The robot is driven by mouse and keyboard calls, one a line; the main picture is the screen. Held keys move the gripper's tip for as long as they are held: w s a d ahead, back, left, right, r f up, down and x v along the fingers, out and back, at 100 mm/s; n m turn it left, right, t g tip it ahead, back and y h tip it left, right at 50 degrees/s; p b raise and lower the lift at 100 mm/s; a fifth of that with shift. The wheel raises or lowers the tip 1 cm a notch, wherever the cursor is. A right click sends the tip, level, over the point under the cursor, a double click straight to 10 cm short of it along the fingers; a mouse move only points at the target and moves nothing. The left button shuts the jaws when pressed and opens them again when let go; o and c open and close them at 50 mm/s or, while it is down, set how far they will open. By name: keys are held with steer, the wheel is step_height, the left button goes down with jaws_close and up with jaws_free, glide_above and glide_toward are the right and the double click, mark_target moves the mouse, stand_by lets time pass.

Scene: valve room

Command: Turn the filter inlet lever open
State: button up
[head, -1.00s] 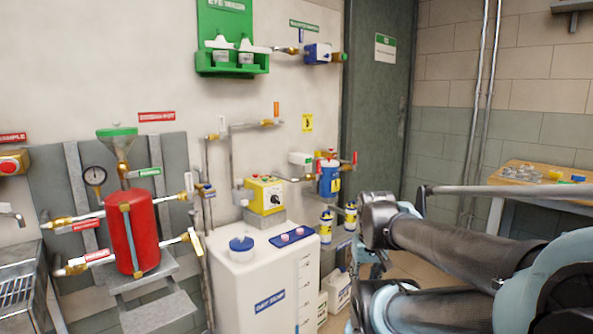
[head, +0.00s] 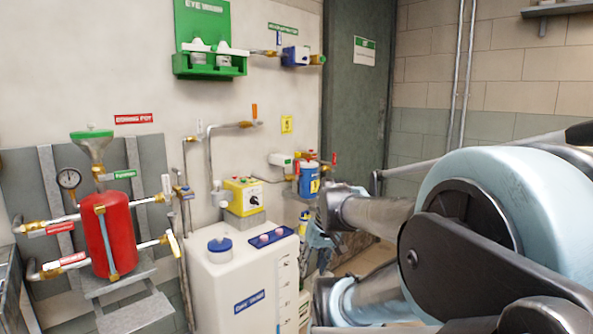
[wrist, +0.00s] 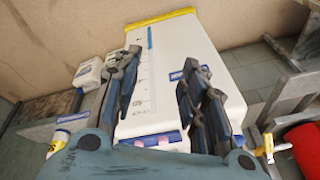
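A blue canister (head: 309,180) with a red top and yellow label, apparently the filter, is mounted on the wall right of centre in the head view. A small red lever (head: 333,158) stands upright on its right side. Pipe and fittings run to its left side. I cannot read which lever is the inlet. My gripper (head: 318,240) is below the canister, apart from it and partly hidden by my arm. In the wrist view my gripper (wrist: 163,60) has its two fingers spread, with nothing between them. The white tank lies beyond them.
A white tank (head: 225,285) with a blue cap stands below a yellow control box (head: 242,196). A red pot (head: 108,240) with levers and a gauge is at left. A green eye-wash unit (head: 208,66) hangs above. A dark door (head: 352,110) is right of the canister.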

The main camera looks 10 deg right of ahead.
steer(key=w+a+r+n+t+y, duration=0.1)
steer(key=w+a+r+y, duration=0.15)
steer(key=w, duration=0.35)
steer(key=w+a+r+n+t+y, duration=0.1)
steer(key=w+r+y, duration=0.15)
steer(key=w, duration=0.35)
steer(key=n+t+y, duration=0.4)
steer(key=t, duration=0.6)
glide_toward(299, 166)
steer(key=x, duration=1)
steer(key=shift+w+a, duration=0.25)
steer(key=shift+a, duration=0.05)
jaws_close()
